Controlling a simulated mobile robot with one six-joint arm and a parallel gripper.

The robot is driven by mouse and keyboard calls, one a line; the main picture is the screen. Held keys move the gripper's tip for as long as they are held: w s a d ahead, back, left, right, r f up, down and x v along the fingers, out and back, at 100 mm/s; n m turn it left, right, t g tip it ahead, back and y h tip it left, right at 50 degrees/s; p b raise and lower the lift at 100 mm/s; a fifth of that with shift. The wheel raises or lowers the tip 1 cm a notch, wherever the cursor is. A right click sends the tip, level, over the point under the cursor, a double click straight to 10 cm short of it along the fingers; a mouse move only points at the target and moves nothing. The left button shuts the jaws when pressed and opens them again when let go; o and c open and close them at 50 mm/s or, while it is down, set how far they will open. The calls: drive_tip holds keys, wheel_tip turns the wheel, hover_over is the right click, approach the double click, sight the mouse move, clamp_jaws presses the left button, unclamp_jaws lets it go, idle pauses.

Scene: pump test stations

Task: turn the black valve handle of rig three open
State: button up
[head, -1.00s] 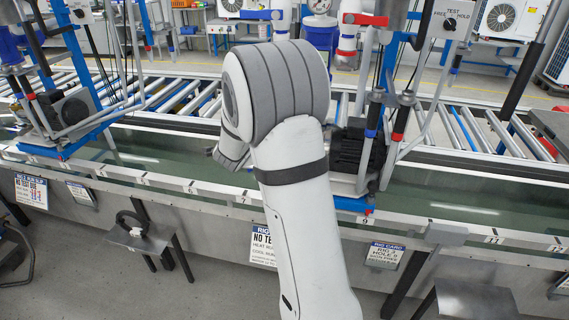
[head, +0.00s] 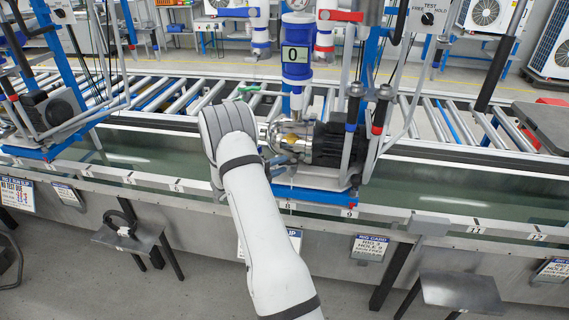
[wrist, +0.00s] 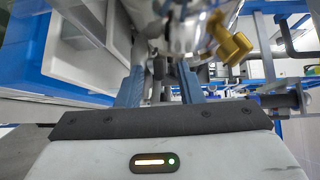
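In the head view, the middle rig has a black motor (head: 328,145) and a shiny pump body with brass-coloured parts (head: 290,142), just right of my arm's bend. I cannot pick out the black valve handle with certainty; my arm hides part of this rig. In the wrist view, my gripper (wrist: 160,82) has two blue-grey fingers standing apart, with dark thin parts behind the gap and nothing clearly held. A round metal body (wrist: 180,22) lies just beyond the fingertips. A yellow lever (wrist: 232,42) is to their upper right. A dark curved bar (wrist: 290,38) is farther right.
Another rig (head: 50,110) is at left. Rollers (head: 455,125) run behind, a water trough in front.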

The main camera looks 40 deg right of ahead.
sight(288, 162)
drive_tip(key=shift+d+f, duration=0.1)
drive_tip(key=shift+d, duration=1.35)
drive_tip(key=shift+c, duration=0.4)
